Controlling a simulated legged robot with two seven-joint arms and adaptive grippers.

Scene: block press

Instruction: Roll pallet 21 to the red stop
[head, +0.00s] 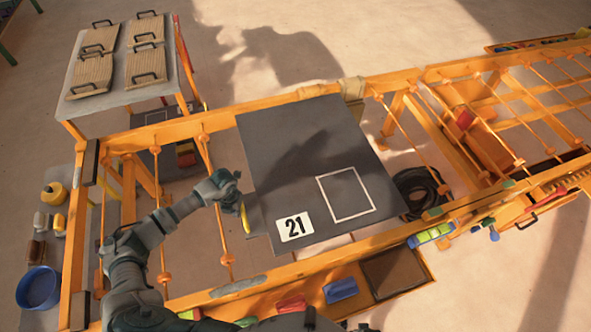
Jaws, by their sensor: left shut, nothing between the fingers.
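Pallet 21 (290,170) is a flat dark grey plate with a white "21" label and a white square outline. It lies on the orange roller frame (300,98), near its middle. My left gripper (238,190) is shut and empty at the pallet's left edge, beside a small yellow strip (245,218). I cannot tell whether it touches the pallet. A red block (465,119) sits on the frame to the right of the pallet; I cannot tell whether it is the red stop. My right gripper is not in view.
Rollers to the right of the pallet look bare. A coiled black cable (420,190) lies beside the pallet's right edge. A grey table (118,97) with handled boards stands at the upper left. A blue bowl (39,287) is at the left. Coloured blocks line the near side.

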